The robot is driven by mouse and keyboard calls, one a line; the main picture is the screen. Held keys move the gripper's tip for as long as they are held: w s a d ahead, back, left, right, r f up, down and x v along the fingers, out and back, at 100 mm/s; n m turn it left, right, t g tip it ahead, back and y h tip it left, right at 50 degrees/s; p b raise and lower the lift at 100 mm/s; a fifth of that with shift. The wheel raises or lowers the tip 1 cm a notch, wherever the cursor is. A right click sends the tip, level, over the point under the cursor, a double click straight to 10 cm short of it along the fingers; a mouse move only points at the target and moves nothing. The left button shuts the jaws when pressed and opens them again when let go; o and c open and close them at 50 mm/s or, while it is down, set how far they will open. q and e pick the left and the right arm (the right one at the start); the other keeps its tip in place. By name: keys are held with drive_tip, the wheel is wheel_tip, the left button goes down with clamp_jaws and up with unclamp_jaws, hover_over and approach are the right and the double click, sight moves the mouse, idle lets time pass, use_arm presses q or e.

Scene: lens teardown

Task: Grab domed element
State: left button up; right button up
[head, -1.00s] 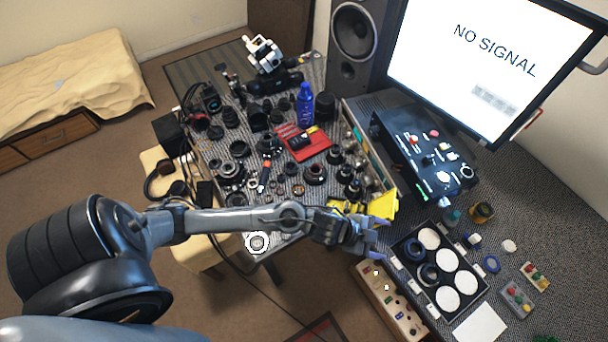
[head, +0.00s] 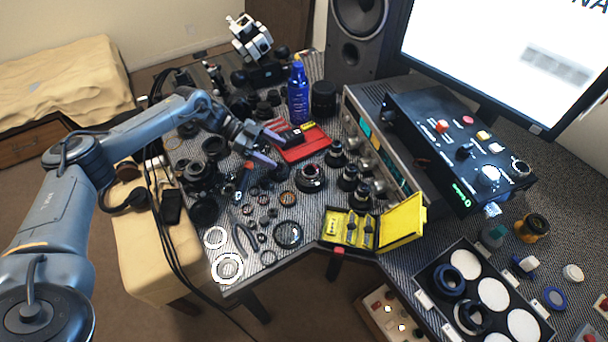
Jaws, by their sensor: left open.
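My left gripper (head: 278,152) is open and empty, with its two purplish fingers over the middle of the parts table (head: 205,297), pointing right. It is beside the red mat and above several small dark lens parts. I cannot tell for certain which part is the domed element. A clear round piece in a white ring (head: 227,268) lies at the table's front left corner, with a thinner white ring (head: 215,237) just behind it. A dark-rimmed glass lens (head: 288,235) lies near the front edge. My right gripper is not in view.
A yellow open case (head: 378,228) stands at the table's front right. A blue bottle (head: 299,97) and a red mat (head: 303,145) are behind the gripper. A black tray (head: 432,290) with white round pads holds dark rings at lower right. Dark lens barrels crowd the table.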

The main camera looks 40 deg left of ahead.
sight(308, 168)
use_arm(q)
drive_tip(key=x, duration=0.5)
drive_tip(key=shift+b, duration=0.35)
drive_tip(key=shift+w+b+x, duration=0.15)
drive_tip(key=shift+b+x, duration=0.25)
drive_tip(key=shift+x, duration=0.95)
drive_tip(key=shift+w+b+x, duration=0.15)
drive_tip(key=shift+b+x, duration=0.2)
drive_tip(key=shift+x, duration=0.95)
drive_tip(key=shift+a, duration=0.15)
drive_tip(key=shift+c, duration=0.5)
drive_tip(key=c, duration=1)
drive_tip(key=shift+c, duration=0.2)
drive_tip(key=shift+r, duration=0.15)
